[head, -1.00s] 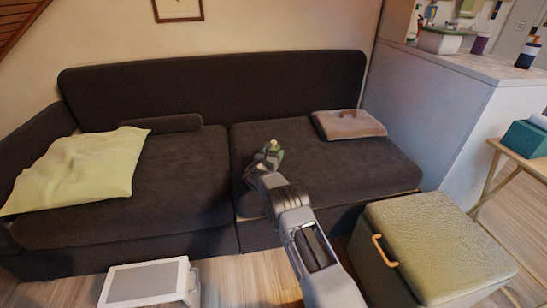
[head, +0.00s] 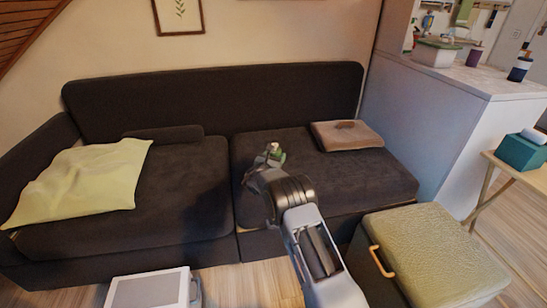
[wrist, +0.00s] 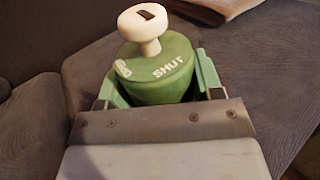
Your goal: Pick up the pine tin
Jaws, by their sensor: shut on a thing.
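A green tin with a white knob on top and the word SHUT on its lid (wrist: 160,75) is between the fingers of my gripper (wrist: 157,88) in the wrist view. I take it to be the pine tin. The gripper is shut on it, with green fingers on both sides. The tin's lower part is hidden by the gripper body. In the head view the tin (head: 275,150) shows small at the end of my arm, in front of the dark sofa (head: 330,180). I cannot tell its height above the seat.
A yellow-green cushion (head: 85,180) lies on the left seat and a brown folded item (head: 346,135) on the right seat. A ottoman with an orange handle (head: 435,250) stands front right, a white box-like thing (head: 150,290) front left. A counter (head: 440,120) stands at right.

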